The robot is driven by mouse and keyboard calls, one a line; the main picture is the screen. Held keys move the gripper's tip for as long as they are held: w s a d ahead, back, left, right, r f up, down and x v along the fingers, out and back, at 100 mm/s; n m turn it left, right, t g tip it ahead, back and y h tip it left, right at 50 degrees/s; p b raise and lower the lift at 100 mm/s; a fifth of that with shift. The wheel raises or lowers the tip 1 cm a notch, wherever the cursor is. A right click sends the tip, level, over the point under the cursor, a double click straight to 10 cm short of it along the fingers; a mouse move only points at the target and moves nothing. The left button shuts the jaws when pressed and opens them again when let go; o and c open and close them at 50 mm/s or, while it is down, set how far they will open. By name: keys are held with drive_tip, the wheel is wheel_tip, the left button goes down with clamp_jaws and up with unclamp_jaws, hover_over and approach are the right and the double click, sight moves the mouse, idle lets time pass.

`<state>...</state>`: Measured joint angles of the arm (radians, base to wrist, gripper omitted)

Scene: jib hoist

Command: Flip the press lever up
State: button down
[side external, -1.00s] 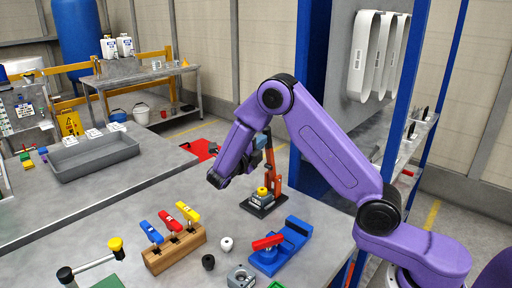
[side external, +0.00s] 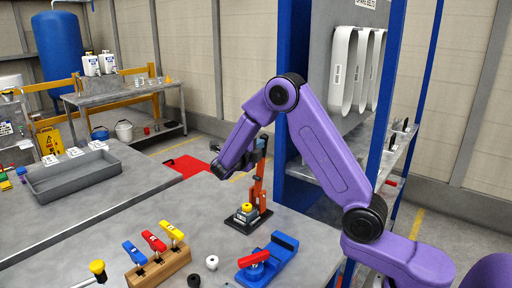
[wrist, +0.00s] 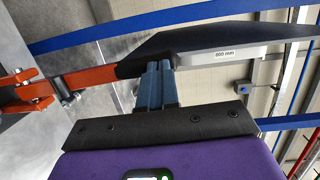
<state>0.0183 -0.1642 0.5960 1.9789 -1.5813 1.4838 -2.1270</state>
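The orange press (side external: 258,185) stands on a black base near the back edge of the grey bench. Its lever (wrist: 90,77) shows in the wrist view as an orange-red bar with a thick black grip (wrist: 190,50), running across the picture. In the side view my gripper (side external: 254,147) is beside the top of the press, and my wrist hides most of the lever. In the wrist view my blue-grey fingers (wrist: 157,66) are side by side with no clear gap. Their tips are at the edge of the black grip; I cannot tell whether they touch it.
A wooden block (side external: 160,268) with blue, red and yellow levers and a blue clamp (side external: 270,262) with a red handle are at the bench front. A blue frame (side external: 290,90) with hanging white belts (side external: 342,68) stands behind right. A grey tray (side external: 75,178) is at left.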

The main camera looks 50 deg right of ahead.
drive_tip(key=shift+d, duration=0.4)
drive_tip(key=shift+r, duration=0.1)
drive_tip(key=r+v, duration=0.1)
drive_tip(key=v, duration=1.3)
drive_tip(key=shift+a+r, duration=0.15)
drive_tip(key=shift+a, duration=0.15)
